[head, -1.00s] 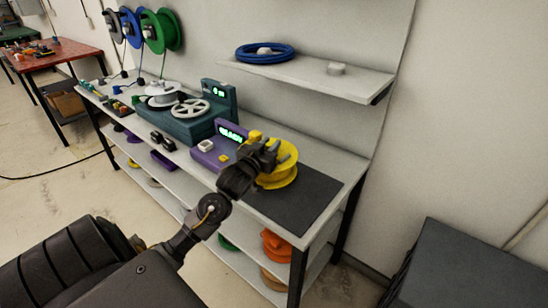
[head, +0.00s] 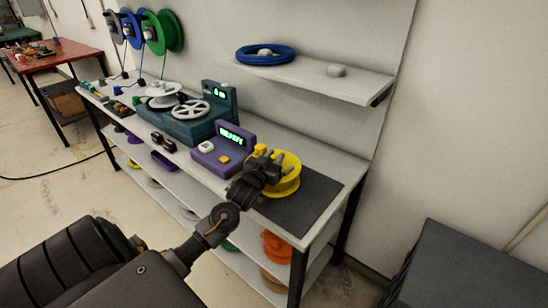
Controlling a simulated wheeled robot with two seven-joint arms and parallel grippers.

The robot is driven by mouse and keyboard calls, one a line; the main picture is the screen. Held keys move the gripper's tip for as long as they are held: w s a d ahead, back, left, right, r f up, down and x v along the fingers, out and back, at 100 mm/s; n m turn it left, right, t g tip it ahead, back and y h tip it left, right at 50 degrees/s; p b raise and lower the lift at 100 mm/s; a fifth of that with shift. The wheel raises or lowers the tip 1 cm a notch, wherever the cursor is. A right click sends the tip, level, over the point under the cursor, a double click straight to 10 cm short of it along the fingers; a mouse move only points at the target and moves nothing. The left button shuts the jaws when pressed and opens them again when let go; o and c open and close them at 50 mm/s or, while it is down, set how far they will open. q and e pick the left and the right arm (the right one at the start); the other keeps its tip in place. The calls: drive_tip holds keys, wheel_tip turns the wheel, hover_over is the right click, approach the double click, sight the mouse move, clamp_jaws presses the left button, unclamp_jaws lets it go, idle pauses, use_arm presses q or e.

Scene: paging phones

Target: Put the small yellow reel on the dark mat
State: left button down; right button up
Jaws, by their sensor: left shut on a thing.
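The small yellow reel (head: 288,180) is at the right part of the bench, at the left part of the dark mat (head: 310,200). My left gripper (head: 268,168) is shut on the reel at its left side. I cannot tell whether the reel touches the mat or hangs just above it. The gripper hides part of the reel. The right gripper is not in view.
A purple device (head: 215,155) with a green lit display stands just left of the gripper. A teal winding machine (head: 195,122) is farther left. A shelf (head: 310,76) with a blue coil (head: 264,54) hangs above. The mat's right part is clear.

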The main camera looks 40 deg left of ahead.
use_arm(q)
drive_tip(key=shift+r, duration=0.1)
drive_tip(key=c, duration=1.5)
unclamp_jaws()
drive_tip(key=o, duration=0.4)
drive_tip(key=shift+c, duration=0.2)
drive_tip(key=b+v, duration=0.1)
drive_tip(key=v, duration=1.1)
drive_tip(key=shift+s, duration=0.1)
